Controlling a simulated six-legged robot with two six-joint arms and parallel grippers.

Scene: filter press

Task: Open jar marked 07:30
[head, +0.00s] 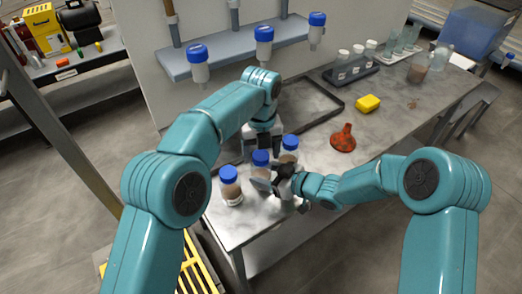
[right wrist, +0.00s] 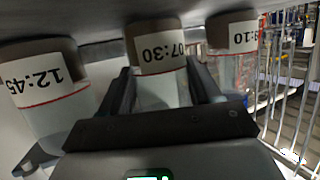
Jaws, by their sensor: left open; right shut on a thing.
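Three jars with blue lids stand in a row near the table's front left corner. The middle jar, marked 07:30 (right wrist: 160,65), shows in the head view (head: 261,163) between the other two, its lid on. My right gripper (head: 268,182) is shut on its body from the front right; in the right wrist view the fingers (right wrist: 158,95) are on either side of it. My left gripper (head: 263,142) is open, pointing down just above and behind the middle jar's lid. Its fingertips are partly hidden, and I cannot tell whether they touch the lid.
Close beside are the jar marked 12:45 (right wrist: 45,90), and a jar whose label ends in 10 (right wrist: 234,55). A dark-rimmed tray (head: 325,92) lies behind.

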